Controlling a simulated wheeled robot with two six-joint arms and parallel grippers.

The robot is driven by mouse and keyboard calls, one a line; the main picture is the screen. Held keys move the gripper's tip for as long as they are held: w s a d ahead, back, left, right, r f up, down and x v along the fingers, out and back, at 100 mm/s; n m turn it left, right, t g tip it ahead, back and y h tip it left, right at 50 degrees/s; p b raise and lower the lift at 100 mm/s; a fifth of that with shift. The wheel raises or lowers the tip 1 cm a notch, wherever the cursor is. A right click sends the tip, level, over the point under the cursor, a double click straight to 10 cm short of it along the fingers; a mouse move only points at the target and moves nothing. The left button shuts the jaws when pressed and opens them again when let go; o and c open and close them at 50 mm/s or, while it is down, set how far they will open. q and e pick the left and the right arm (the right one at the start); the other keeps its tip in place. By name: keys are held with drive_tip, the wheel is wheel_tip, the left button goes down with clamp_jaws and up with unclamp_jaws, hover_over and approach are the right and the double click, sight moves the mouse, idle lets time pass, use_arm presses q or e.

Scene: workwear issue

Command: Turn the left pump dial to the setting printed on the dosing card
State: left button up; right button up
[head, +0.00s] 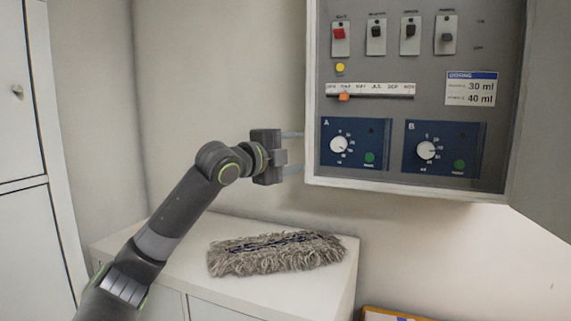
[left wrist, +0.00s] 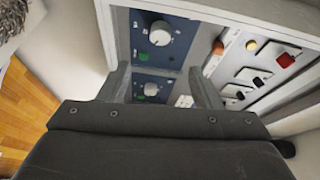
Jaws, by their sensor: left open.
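The left pump dial, a white knob (head: 338,144) on blue panel A (head: 379,132), is at the lower left of the open wall cabinet. It also shows in the left wrist view (left wrist: 160,34). The right dial (head: 426,150) is on blue panel B (head: 470,138). The white and blue dosing card (head: 470,88) reads 30 ml and 40 ml; its smaller words are unclear. My left gripper (head: 292,153) is open and empty at the cabinet's left edge, left of the left dial and apart from it. My right gripper is not in view.
Several switches, one red (head: 340,34), a yellow button (head: 340,68) and a slider (head: 344,97) sit above the dials. Each pump panel has a green button. A grey mop head (head: 275,254) lies on the white counter (head: 184,246) below. The cabinet door (head: 545,130) stands open at right.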

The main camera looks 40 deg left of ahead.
use_arm(q)
drive_tip(key=shift+s+a+b, duration=0.15)
drive_tip(key=shift+s+b, duration=0.25)
drive_tip(key=shift+s, duration=0.75)
